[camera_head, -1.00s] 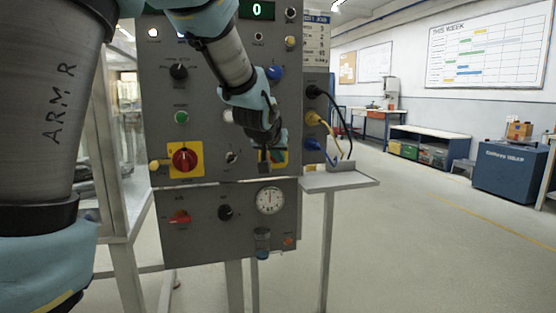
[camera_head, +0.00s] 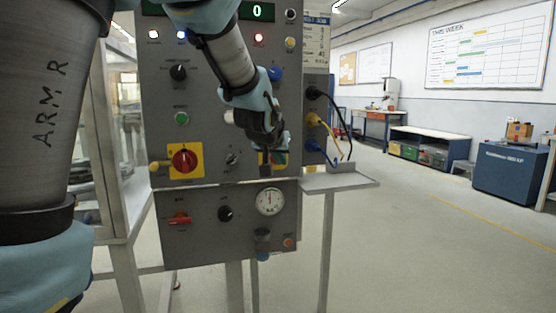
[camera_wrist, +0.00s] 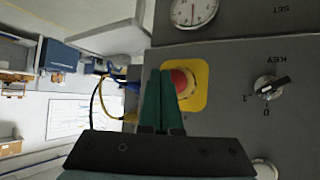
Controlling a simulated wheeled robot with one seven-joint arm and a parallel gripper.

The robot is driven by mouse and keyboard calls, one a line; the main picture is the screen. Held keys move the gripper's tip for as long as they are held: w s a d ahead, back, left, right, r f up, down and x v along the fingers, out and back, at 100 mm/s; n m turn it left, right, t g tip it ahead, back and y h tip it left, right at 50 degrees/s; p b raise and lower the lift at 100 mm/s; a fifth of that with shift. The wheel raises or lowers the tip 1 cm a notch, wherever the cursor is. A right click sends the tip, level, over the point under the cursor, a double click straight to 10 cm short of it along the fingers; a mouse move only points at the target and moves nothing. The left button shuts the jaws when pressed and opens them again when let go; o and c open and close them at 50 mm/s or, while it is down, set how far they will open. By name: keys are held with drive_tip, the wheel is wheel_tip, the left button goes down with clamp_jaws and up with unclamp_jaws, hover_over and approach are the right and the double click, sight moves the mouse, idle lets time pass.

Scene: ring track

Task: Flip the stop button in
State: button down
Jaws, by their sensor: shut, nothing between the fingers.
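The stop button (camera_wrist: 183,82) is a red round button on a yellow plate (camera_wrist: 202,88) on the grey panel, seen in the wrist view. In the head view, my gripper covers the button and only part of its yellow plate (camera_head: 284,157) shows. My gripper (camera_wrist: 161,72) has two green fingers lying side by side, shut and empty. In the wrist view they overlap the plate's left part and the button's edge. In the head view my gripper (camera_head: 267,160) is in front of the plate. I cannot tell whether the fingertips touch the button.
A red rotary switch on a yellow plate (camera_head: 184,160) and a key switch (camera_head: 232,160) sit to the left. A round gauge (camera_head: 270,201) is below. Plugged cables (camera_head: 328,125) and a small shelf (camera_head: 340,182) are at the right. Floor further right is clear.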

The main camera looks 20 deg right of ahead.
drive_tip(key=s+p, duration=0.1)
drive_tip(key=p, duration=0.1)
drive_tip(key=s+p, duration=0.4)
drive_tip(key=shift+a, duration=0.3)
idle(0.6)
